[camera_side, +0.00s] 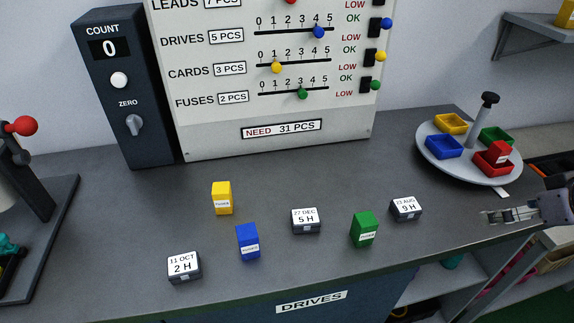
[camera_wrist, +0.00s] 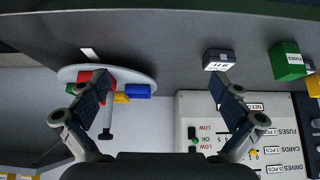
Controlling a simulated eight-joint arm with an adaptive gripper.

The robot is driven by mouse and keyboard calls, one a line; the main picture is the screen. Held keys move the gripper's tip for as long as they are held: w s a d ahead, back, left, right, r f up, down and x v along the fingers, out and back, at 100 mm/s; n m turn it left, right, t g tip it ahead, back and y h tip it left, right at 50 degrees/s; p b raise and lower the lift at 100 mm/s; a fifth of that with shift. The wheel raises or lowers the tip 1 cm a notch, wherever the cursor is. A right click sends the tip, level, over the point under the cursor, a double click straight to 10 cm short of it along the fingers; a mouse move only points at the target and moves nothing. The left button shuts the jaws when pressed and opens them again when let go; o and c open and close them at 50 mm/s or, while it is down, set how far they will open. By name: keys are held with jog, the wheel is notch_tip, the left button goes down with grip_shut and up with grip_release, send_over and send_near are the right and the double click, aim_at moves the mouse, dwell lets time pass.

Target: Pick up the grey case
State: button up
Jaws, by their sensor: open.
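Three dark grey cases with white labels sit apart on the grey bench. The case marked 11 OCT 2 H (camera_side: 184,268) is at the front left. The case marked 27 DEC 5 H (camera_side: 306,221) is in the middle. The case marked 9 H (camera_side: 405,209) is farthest right; it also shows in the wrist view (camera_wrist: 219,59), upside down beyond the right finger. My gripper (camera_side: 488,217) is at the right of the side view, right of the 9 H case and apart from it. In the wrist view my gripper (camera_wrist: 158,88) is open and empty, its fingers spread wide.
A yellow block (camera_side: 222,198), blue block (camera_side: 248,241) and green block (camera_side: 364,229) stand among the cases. A round tray (camera_side: 463,172) with coloured bins and a post is behind my gripper. A sign board (camera_side: 225,130) and counter box (camera_side: 150,150) stand at the back.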

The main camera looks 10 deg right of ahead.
jog(key=shift+c, duration=0.3)
jog(key=c, duration=0.6)
jog(key=shift+r, duration=0.1)
notch_tip(320, 180, up, 3)
jog(key=n+g, duration=0.7)
jog(key=n, duration=1.1)
send_over(408, 204)
notch_tip(408, 204, down, 4)
jog(key=shift+w+f, duration=0.1)
jog(key=shift+w, duration=0.05)
jog(key=shift+s+f, duration=0.2)
jog(key=shift+f, duration=2.95)
